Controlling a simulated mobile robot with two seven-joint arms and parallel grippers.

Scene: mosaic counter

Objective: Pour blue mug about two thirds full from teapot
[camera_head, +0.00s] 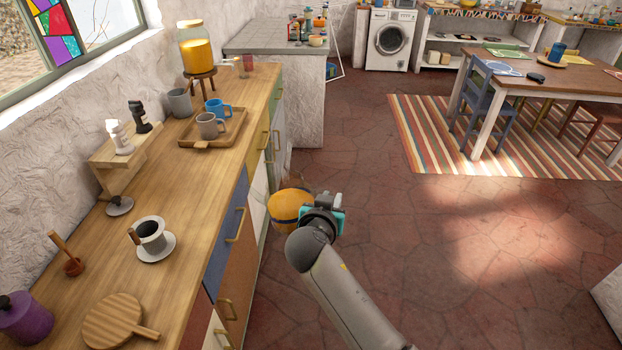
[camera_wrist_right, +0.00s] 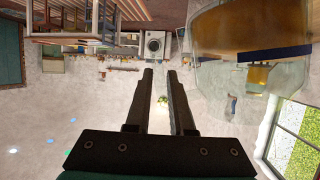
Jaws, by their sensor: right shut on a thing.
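The blue mug (camera_head: 215,107) stands upright on a wooden tray (camera_head: 190,143) on the counter. The teapot (camera_head: 288,211), a rounded vessel with amber contents, is beyond the counter's front edge, over the floor. My right gripper (camera_head: 322,214) is beside it and shut on it; the grip itself is mostly hidden. In the right wrist view, a clear vessel with amber liquid (camera_wrist_right: 262,32) fills the upper right, beside the fingers (camera_wrist_right: 161,80). The inside of the blue mug is too small to read. My left gripper is not in view.
A taupe mug (camera_head: 208,126) shares the tray, in front of the blue mug. A grey mug (camera_head: 180,102) and a dispenser (camera_head: 196,52) on a stand are nearby. A cup on a saucer (camera_head: 155,246) and a round board (camera_head: 113,318) are nearer.

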